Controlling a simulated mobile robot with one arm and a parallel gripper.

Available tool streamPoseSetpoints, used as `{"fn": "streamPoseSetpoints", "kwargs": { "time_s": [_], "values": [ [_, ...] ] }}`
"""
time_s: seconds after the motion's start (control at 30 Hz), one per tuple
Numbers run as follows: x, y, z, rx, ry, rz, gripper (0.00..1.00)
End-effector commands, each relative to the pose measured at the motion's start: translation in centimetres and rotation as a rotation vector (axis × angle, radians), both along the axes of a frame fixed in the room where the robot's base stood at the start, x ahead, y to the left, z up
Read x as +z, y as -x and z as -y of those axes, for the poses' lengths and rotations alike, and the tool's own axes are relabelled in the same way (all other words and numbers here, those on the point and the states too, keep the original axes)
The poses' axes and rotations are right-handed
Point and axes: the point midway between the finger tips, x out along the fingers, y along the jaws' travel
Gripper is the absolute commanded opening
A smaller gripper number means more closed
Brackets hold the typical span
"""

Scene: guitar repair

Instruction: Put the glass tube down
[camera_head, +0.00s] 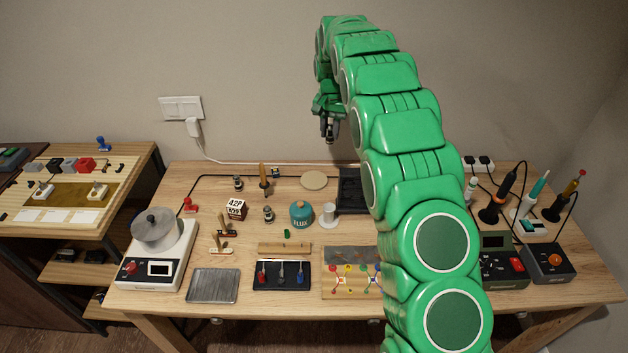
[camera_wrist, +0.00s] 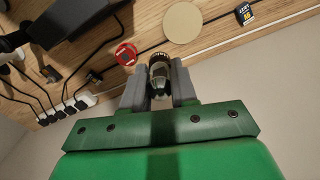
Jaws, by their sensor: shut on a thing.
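My gripper (camera_head: 329,126) is raised above the back of the workbench, near the wall. In the wrist view my gripper (camera_wrist: 160,90) is shut on the glass tube (camera_wrist: 160,76), a small dark, shiny cylinder between the two grey fingers. The tube is clear of the bench surface. A red ring-shaped thing (camera_wrist: 125,53) shows just beyond and left of the tube in the wrist view. In the head view the held tube is too small to make out clearly at the fingertips.
A pale round disc (camera_head: 314,180) lies on the workbench (camera_head: 180,225) below the gripper. A blue-green flux pot (camera_head: 301,215) and a white spool-like piece (camera_head: 328,216) stand nearer. A cable runs along the back.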

Motion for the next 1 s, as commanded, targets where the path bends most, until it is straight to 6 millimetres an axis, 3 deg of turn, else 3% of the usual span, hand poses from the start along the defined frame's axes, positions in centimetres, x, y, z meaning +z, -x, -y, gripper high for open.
{"fn": "streamPoseSetpoints", "kwargs": {
  "time_s": [0.3,0.7,1.0],
  "values": [
    [-0.4,-1.8,-1.7,0.014,-0.004,0.002,0.1],
    [-0.7,-2.7,-2.7,0.023,-0.005,-0.001,0.1],
    [-3.5,-2.6,-2.7,0.023,-0.005,-0.002,0.1]
  ]
}}
